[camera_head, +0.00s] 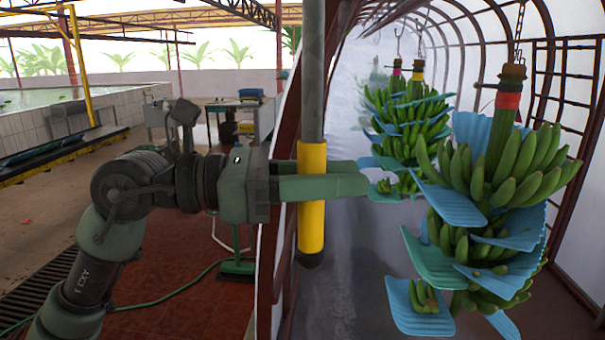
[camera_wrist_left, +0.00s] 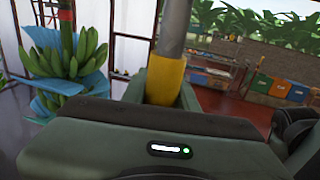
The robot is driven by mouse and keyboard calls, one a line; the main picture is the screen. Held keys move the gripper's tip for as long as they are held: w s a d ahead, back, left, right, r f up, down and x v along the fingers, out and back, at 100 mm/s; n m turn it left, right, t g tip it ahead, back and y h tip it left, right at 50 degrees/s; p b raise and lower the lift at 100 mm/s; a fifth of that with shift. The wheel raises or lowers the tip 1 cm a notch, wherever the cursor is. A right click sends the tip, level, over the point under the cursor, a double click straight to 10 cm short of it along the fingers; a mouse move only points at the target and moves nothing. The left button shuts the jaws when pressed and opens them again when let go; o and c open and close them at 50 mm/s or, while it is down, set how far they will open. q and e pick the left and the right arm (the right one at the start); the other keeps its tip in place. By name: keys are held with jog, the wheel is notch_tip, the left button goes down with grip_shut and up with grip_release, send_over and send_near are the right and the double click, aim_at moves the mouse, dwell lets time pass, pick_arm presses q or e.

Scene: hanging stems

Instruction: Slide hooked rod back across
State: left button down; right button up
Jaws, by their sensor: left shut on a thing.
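The rod (camera_head: 313,75) is a grey pole with a yellow sleeve near its lower end, standing upright close to me in the head view. Its top runs out of the picture, so I see no hook. My left gripper (camera_head: 330,184) comes in from the left and is shut on the yellow sleeve. The left wrist view also shows the rod (camera_wrist_left: 175,30), with its yellow part between the green fingers. The rod's dark lower tip hangs free above the floor. My right gripper is in neither view.
A banana bunch with blue sheets (camera_head: 500,180) hangs on a chain to the right. More bunches (camera_head: 405,120) hang behind it, near the rod. A red-brown frame edge (camera_head: 275,200) stands behind the gripper.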

pick_arm(q)
jog(key=shift+r, duration=0.1)
jog(key=c, duration=1.1)
grip_release()
jog(key=shift+d, duration=0.1)
jog(key=s+a+b, duration=0.1)
jog(key=a+b, duration=0.2)
jog(key=a, duration=0.4)
jog(key=shift+s+a+b, duration=0.15)
jog(key=shift+b, duration=0.15)
